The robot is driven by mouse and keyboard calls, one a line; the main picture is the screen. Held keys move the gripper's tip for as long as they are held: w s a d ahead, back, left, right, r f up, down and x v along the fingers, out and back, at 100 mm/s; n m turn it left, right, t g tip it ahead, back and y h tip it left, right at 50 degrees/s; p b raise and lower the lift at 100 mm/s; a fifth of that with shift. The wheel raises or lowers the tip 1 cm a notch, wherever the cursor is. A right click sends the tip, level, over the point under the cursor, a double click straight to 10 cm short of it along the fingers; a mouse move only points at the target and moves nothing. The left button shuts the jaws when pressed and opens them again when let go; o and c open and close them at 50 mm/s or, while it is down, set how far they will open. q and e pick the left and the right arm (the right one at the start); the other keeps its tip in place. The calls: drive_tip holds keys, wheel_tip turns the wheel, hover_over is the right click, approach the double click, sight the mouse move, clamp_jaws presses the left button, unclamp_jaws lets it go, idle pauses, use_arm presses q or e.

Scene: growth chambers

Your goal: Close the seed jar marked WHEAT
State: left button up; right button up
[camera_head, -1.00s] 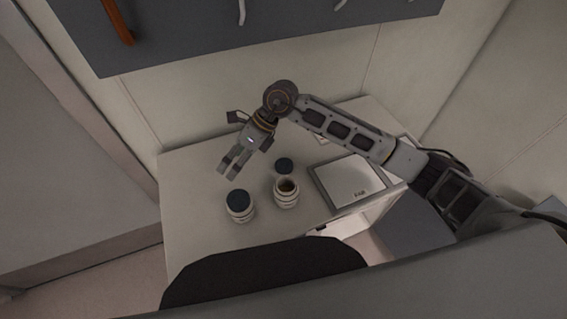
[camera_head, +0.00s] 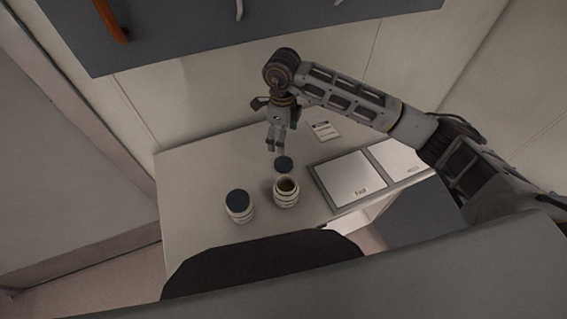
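An open jar (camera_head: 286,197) with a pale banded body stands upright on the table, its dark mouth showing. A loose dark blue lid (camera_head: 284,164) lies on the table just behind it. A second jar (camera_head: 240,210) stands to the left with a dark blue lid on it. No jar marking is legible, so I cannot tell which says WHEAT. My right gripper (camera_head: 276,149) points down just above and behind the loose lid, its fingers apart and empty. My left gripper is not in view.
A grey wall board (camera_head: 190,38) hangs above. The table's left part is clear.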

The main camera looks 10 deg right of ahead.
drive_tip(key=p, duration=0.1)
hover_over(285, 163)
drive_tip(key=shift+s+a+f, duration=0.1)
drive_tip(key=shift+a+f, duration=0.05)
drive_tip(key=shift+f, duration=1.3)
drive_tip(key=shift+s+a+f, duration=0.1)
drive_tip(key=shift+f, duration=1.35)
drive_tip(key=shift+a+f, duration=0.15)
drive_tip(key=shift+f, duration=1.3)
drive_tip(key=shift+f, duration=0.15)
drive_tip(key=shift+w+d+f+p, duration=0.15)
drive_tip(key=shift+f+p, duration=0.3)
drive_tip(key=shift+f, duration=0.5)
drive_tip(key=shift+s+d+f+p, duration=0.15)
drive_tip(key=shift+f+p, duration=0.3)
drive_tip(key=shift+f, duration=0.45)
drive_tip(key=shift+w+f, duration=0.1)
drive_tip(key=shift+f, duration=0.5)
drive_tip(key=shift+c, duration=0.3)
drive_tip(key=c, duration=0.7)
